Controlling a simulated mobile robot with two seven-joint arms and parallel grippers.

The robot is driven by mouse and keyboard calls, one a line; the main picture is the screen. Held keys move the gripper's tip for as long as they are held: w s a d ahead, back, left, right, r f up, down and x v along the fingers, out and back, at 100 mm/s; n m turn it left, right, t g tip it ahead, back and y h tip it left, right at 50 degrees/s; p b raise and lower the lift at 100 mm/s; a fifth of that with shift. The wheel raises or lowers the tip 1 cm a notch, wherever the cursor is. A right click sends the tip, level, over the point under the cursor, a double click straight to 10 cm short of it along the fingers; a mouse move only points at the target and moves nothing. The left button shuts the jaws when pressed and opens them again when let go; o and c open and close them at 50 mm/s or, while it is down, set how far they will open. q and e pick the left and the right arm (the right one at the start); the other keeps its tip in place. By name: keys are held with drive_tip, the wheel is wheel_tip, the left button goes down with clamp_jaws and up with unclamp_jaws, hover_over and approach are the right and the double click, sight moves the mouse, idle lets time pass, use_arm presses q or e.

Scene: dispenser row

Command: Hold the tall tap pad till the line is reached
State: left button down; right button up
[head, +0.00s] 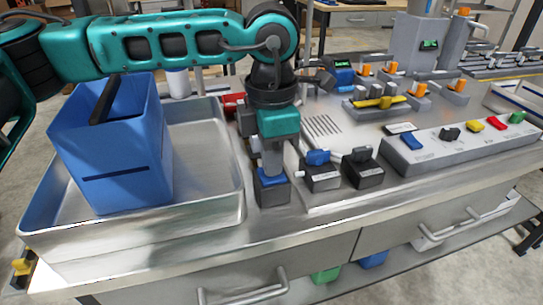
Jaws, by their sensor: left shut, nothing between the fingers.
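My left gripper (272,168) points straight down, shut and empty, with its fingertips at the blue pad (272,181) on top of a small dark grey box (273,195). The tips appear to meet the pad; I cannot tell how far it is pressed. A tall blue container (115,150) stands left of it in a steel tray, with a dark horizontal line (115,173) on its front wall. A dark bar (104,100) slants at its mouth. The level inside is hidden, and no stream shows. My right gripper is out of view.
The steel tray (205,215) fills the left of the bench. Right of the pad stand two small lever boxes (322,178) (363,170) and a grey panel (465,143) with coloured switches. Orange-topped fixtures (390,68) stand behind.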

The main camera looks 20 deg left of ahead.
use_arm(q)
drive_tip(key=shift+s+f, duration=0.2)
drive_tip(key=shift+f, duration=0.35)
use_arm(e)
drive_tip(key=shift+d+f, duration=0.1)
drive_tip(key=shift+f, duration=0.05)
use_arm(q)
drive_tip(key=r+p, duration=0.1)
drive_tip(key=r, duration=0.1)
drive_tip(key=r+p, duration=0.2)
drive_tip(key=r, duration=0.1)
drive_tip(key=shift+w+d+r, duration=0.15)
drive_tip(key=shift+w, duration=0.05)
wheel_tip(320, 180, up, 10)
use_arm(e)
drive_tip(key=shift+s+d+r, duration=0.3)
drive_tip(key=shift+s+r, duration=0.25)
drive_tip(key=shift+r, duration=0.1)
